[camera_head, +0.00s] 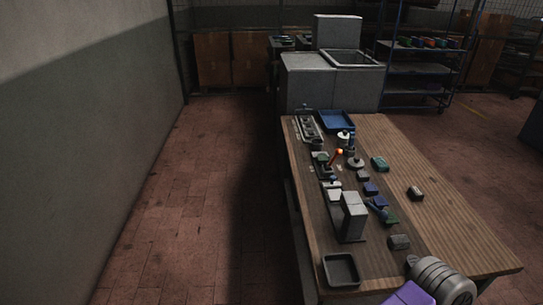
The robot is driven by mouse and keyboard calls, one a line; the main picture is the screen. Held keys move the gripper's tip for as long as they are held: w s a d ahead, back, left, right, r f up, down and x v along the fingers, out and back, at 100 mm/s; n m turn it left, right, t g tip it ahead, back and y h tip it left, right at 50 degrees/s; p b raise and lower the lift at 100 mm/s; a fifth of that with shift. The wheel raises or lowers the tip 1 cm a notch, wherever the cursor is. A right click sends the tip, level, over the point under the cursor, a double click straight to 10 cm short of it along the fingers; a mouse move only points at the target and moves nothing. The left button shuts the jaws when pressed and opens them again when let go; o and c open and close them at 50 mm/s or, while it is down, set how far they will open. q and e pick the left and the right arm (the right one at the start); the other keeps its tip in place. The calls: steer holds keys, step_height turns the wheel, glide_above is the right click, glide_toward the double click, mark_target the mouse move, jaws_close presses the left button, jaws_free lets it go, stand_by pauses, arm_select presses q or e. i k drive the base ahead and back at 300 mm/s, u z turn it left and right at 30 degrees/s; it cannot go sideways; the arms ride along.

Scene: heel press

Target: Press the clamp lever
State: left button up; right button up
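A small lever with a bright orange-red end (338,153) stands up among the small fixtures on the wooden workbench (455,235). It looks like the clamp lever, tilted, with its lower part too small and dark to make out. Dark and light fixture parts sit close around its base. A grey ribbed part with a purple piece (408,294), which seems to belong to my arm, shows at the bottom right, over the bench's near edge and well away from the lever. I see no gripper fingers on either side.
A tall grey block (353,216) stands in front of the lever. A dark tray (341,269) lies at the near left corner, and a blue tray (337,121) at the back. Several small parts lie around. The bench's right side is mostly clear.

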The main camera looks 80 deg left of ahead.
mark_target(338, 152)
steer(key=u, duration=0.15)
steer(key=i, duration=1.15)
steer(key=u, duration=2.8)
